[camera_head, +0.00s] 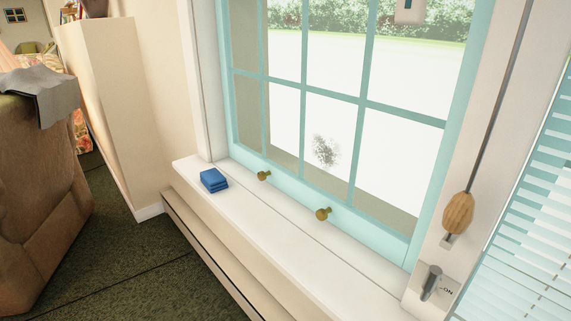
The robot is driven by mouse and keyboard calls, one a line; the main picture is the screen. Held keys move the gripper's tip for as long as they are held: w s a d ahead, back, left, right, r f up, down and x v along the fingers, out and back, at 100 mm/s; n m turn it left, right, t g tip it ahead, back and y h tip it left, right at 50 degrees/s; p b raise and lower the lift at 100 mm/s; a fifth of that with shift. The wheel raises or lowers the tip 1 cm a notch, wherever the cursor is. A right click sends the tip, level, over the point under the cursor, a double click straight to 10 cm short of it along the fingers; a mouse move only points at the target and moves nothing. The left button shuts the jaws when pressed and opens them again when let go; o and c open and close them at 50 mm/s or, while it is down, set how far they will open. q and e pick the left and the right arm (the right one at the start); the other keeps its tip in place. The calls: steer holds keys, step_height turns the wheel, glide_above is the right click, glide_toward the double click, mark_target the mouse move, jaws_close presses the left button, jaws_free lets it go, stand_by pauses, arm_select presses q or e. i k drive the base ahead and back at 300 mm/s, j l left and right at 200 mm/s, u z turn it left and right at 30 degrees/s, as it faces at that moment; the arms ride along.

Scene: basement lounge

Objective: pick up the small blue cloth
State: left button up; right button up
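The small blue cloth (213,180) lies folded in a neat stack on the white window sill (262,237). It is near the sill's left end, in front of the turquoise window frame (290,195). Neither of my grippers shows in the head view.
Two brass knobs (323,213) stick out from the lower window frame. A wooden pull (458,212) hangs on a cord at the right, above a switch lever (431,283). A brown armchair (45,190) with a grey cloth (42,95) stands at the left. Dark green carpet (135,262) is clear between.

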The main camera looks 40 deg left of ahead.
mark_target(213, 180)
steer(key=u, duration=1.55)
